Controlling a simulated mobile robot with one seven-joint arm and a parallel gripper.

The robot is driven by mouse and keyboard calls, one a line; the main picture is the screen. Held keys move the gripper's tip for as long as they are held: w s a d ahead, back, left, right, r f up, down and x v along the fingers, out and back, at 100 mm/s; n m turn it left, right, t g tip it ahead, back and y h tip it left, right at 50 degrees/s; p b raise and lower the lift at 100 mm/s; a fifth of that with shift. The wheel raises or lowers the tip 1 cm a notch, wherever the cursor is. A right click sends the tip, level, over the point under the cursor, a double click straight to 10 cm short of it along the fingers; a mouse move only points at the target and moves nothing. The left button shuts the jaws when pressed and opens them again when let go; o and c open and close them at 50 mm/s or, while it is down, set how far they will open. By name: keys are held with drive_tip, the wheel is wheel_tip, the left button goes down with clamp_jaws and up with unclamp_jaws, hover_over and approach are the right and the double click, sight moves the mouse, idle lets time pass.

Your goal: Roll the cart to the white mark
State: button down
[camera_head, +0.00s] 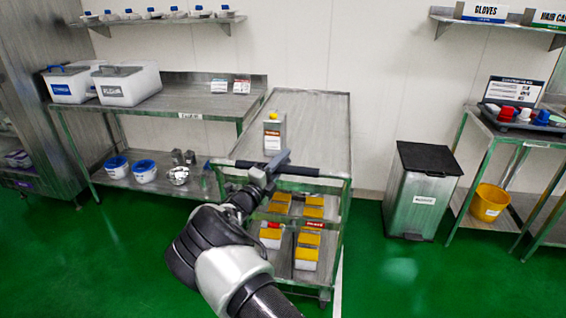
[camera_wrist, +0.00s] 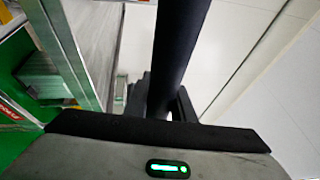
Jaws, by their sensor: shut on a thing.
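The metal cart (camera_head: 318,125) stands in the middle of the head view, its long side running away toward the back wall. My gripper (camera_head: 271,170) is at the cart's near end and is shut on its dark handle bar (camera_head: 312,171).
One yellow-capped container (camera_head: 274,132) stands on the cart top; several yellow-lidded boxes (camera_head: 306,255) sit below. A pedal bin (camera_head: 421,190) stands right of the cart, and a steel table (camera_head: 190,105) is close on its left. Green floor is clear at front right.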

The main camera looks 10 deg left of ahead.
drive_tip(key=c, duration=1.5)
unclamp_jaws()
drive_tip(key=p+v, duration=0.1)
drive_tip(key=v, duration=1.6)
drive_tip(key=shift+s+a+f, duration=0.1)
drive_tip(key=shift+s+a, duration=0.05)
